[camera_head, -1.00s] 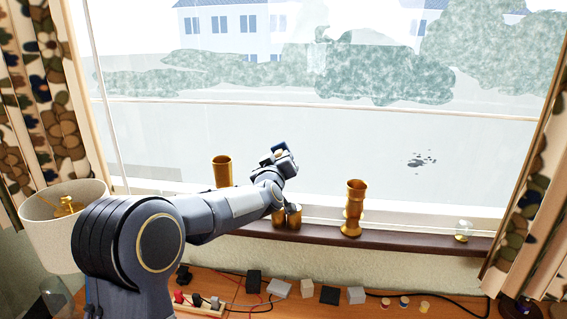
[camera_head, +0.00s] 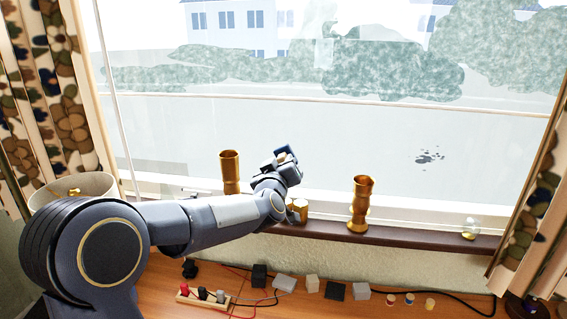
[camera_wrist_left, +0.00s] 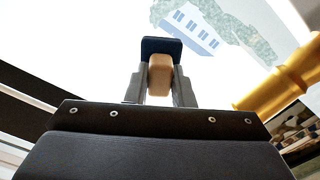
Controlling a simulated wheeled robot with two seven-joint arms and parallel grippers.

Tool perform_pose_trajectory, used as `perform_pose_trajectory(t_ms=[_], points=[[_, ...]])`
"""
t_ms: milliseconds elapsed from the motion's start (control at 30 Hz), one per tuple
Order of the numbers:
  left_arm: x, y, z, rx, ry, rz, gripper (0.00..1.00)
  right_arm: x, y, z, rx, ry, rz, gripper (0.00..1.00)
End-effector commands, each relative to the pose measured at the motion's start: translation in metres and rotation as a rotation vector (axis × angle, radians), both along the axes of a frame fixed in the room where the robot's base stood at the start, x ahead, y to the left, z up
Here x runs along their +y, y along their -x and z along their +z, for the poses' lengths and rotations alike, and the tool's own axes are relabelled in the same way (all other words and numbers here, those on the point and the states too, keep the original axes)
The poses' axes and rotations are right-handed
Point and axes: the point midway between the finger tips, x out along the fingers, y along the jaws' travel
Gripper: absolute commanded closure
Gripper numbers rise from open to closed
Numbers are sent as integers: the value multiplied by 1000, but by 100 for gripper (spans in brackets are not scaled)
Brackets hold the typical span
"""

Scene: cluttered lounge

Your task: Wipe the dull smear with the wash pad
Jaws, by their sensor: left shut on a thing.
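My left gripper (camera_head: 285,166) is shut on the wash pad (camera_head: 285,150), a dark blue pad with a beige grip. In the left wrist view the pad (camera_wrist_left: 162,46) sits beyond the fingers (camera_wrist_left: 160,88), with its beige grip between them. The pad is raised in front of the lower window pane; I cannot tell whether it touches the glass. A cluster of dark grey spots (camera_head: 429,157) marks the pane to the right. A faint pale patch (camera_head: 325,50) shows higher up; I cannot tell which is the dull smear. My right gripper is out of view.
On the sill stand a brass cup (camera_head: 230,172), a brass vase (camera_head: 360,205), small brass pieces (camera_head: 300,208) beside my wrist, and a glass ornament (camera_head: 470,228). A lampshade (camera_head: 75,188) stands left. Blocks and cables lie on the wooden top (camera_head: 330,306) below.

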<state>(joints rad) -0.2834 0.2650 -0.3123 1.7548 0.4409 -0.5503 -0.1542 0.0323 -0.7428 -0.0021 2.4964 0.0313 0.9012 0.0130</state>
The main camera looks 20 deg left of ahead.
Motion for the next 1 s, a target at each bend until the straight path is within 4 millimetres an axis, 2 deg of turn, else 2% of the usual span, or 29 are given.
perform_pose_trajectory(t_ms=[167, 500, 1000], points=[[0, 2, 1, -1, 1, 0, 97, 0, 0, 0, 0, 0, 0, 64], [-7, 27, 1, -1, 1, 0, 97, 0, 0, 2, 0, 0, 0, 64], [-7, 29, 0, -1, 0, 0, 97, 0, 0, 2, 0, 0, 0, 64]])
